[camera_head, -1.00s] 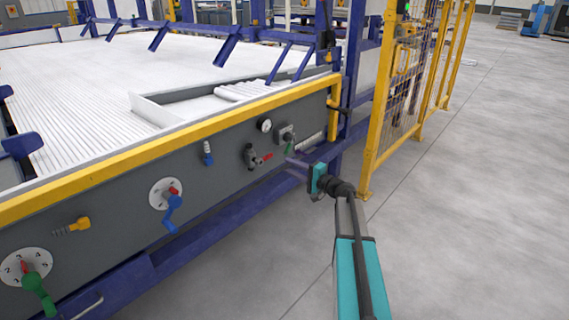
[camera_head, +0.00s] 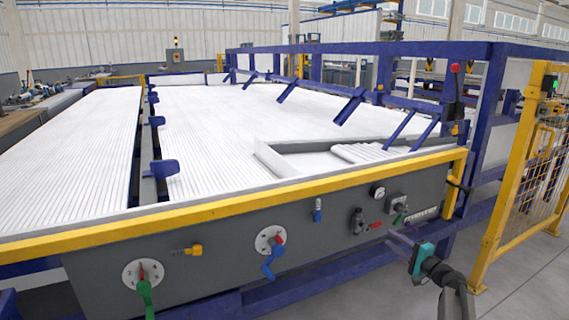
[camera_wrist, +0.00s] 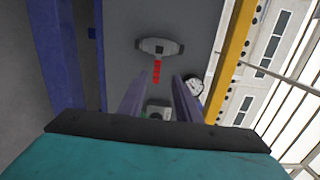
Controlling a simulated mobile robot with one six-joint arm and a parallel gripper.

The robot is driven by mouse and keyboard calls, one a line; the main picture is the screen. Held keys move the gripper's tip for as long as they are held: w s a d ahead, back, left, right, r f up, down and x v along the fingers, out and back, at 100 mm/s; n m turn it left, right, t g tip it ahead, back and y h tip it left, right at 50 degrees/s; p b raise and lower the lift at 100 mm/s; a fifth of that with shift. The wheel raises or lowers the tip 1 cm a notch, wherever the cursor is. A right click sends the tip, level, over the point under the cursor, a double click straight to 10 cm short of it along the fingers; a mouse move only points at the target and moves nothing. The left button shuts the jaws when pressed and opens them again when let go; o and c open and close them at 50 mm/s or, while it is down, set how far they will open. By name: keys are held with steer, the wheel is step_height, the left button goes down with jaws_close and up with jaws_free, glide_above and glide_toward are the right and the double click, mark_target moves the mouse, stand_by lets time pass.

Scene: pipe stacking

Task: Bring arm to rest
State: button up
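The red handle (camera_wrist: 157,72) hangs from the dark valve (camera_wrist: 159,46) just beyond the fingertips. The round gauge (camera_wrist: 195,85) is to the right of the fingers. No contact shows.
A yellow rail (camera_head: 230,207) runs along the panel's top edge, with white pipes (camera_head: 230,125) on the bed behind it. A yellow mesh fence (camera_head: 535,165) stands at the right. Blue, yellow and green handles are on the panel's left. Grey floor (camera_head: 535,285) is open at the lower right.

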steer(key=s+a+f+n+g+y+p, duration=0.1)
steer(key=a+f+g+p, duration=0.2)
steer(key=a, duration=0.7)
steer(key=s+a+f+n+g+y+p, duration=0.1)
steer(key=s+a+f+y+p, duration=0.15)
steer(key=a+p, duration=0.55)
steer(key=s+a+f+n+g+p, duration=0.25)
steer(key=s+a+f+g, duration=0.2)
steer(key=s+a, duration=0.35)
steer(key=s+a+f+n+g+p, duration=0.1)
steer(key=s+a+f+g+p, duration=0.2)
steer(key=s+a+f, duration=0.5)
steer(key=s+a+f+n+g+h+p, duration=0.1)
steer(key=s+a+n+g+h+p, duration=0.15)
steer(key=s, duration=0.85)
steer(key=s+a+f+n+g+h+p, duration=0.1)
steer(key=s+a+n+g+h+p, duration=0.2)
steer(key=s, duration=0.7)
steer(key=s+d+n+g+h+p, duration=0.1)
steer(key=s+d+g+h, duration=0.3)
steer(key=s+d, duration=0.8)
steer(key=s+n+h, duration=0.1)
steer(key=s, duration=0.1)
steer(key=shift+s+d+f+g+h+p, duration=0.25)
steer(key=shift+s+g+h+p, duration=0.05)
steer(key=shift+s+g, duration=0.1)
